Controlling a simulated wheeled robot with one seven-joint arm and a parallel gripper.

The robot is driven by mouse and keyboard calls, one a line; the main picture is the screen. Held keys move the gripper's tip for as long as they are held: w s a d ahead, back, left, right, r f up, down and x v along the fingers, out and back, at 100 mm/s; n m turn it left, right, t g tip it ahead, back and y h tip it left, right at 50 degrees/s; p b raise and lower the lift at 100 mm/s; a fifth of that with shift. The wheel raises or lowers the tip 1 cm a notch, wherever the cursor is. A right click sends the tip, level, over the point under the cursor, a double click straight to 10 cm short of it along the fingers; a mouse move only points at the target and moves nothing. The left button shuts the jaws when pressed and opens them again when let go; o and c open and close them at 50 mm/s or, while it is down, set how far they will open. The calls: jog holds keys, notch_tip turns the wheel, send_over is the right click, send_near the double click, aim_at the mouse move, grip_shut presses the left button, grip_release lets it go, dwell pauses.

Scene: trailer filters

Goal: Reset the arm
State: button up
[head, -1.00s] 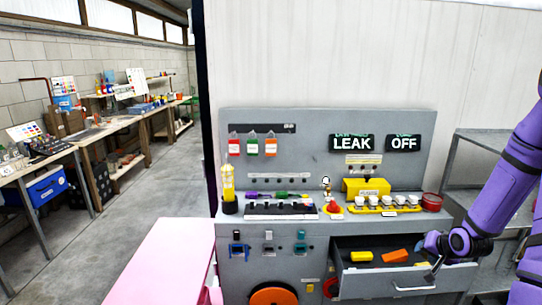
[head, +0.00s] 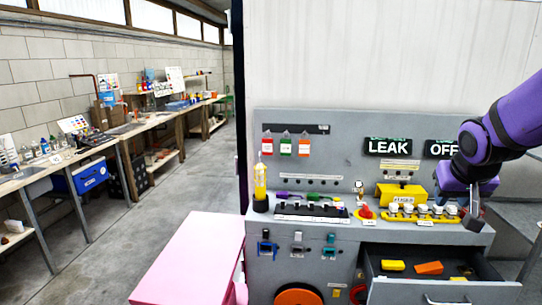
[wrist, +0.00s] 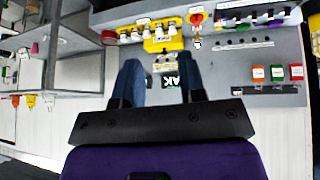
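My purple arm comes in from the right in the head view. My gripper (head: 474,212) hangs in front of the right end of the grey workstation (head: 340,150), above the open drawer (head: 420,288). In the wrist view its two fingers (wrist: 160,82) are spread apart with nothing between them. The panel appears turned upside down there, with the LEAK sign (wrist: 182,68) partly hidden by a finger. In the head view the arm covers part of the OFF sign (head: 440,149).
The open drawer holds a yellow block (head: 392,265) and an orange block (head: 429,268). A yellow rack (head: 420,214) with white-topped parts and a red knob (head: 365,212) stand on the ledge. A pink cabinet (head: 190,255) is at left. The aisle floor (head: 130,235) is clear.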

jog(key=s+a+r+n+y, duration=0.1)
jog(key=s+a+r, duration=0.3)
jog(key=s+a, duration=0.2)
jog(key=s+a+r+n+y, duration=0.2)
jog(key=s+a, duration=0.3)
jog(key=s, duration=0.5)
jog(key=shift+a+r+n+g, duration=0.3)
jog(key=shift+a+r, duration=0.1)
jog(key=shift+r, duration=0.45)
jog(key=shift+d, duration=0.1)
